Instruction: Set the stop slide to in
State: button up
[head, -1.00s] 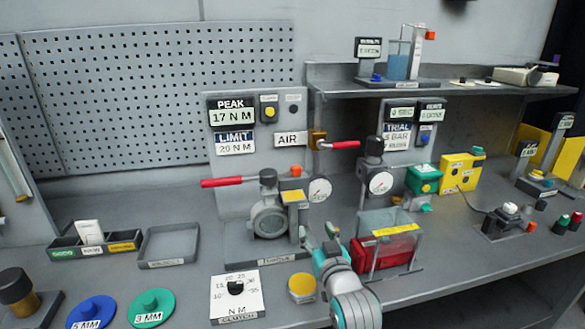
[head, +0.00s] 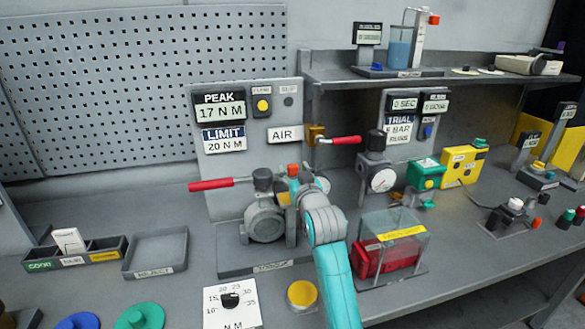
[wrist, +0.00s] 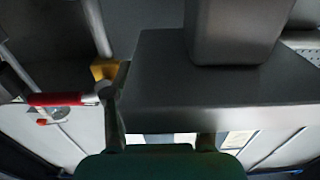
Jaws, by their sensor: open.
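The valve actuator (head: 264,222) is a grey round body on a labelled base plate, with a red lever (head: 212,185) pointing left. I cannot make out the stop slide for certain; the parts right of the round body are largely covered by my gripper (head: 293,184). The gripper is open at the actuator's right side, below the red-orange knob. In the wrist view, a large dark grey block (wrist: 225,95) fills the space before my gripper (wrist: 163,112). The left finger shows beside the block's left edge; the right finger is mostly hidden. Contact cannot be told.
A clear-walled box (head: 398,222) with a red item inside stands right of my arm. A second gauge assembly (head: 382,180) and the AIR lever (head: 343,140) are behind it. A torque dial card (head: 232,305) and yellow button (head: 302,294) lie in front. A reject tray (head: 158,252) is left.

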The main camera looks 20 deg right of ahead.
jog(key=shift+w, duration=1.1)
grip_shut()
jog(key=shift+a, duration=1.1)
grip_release()
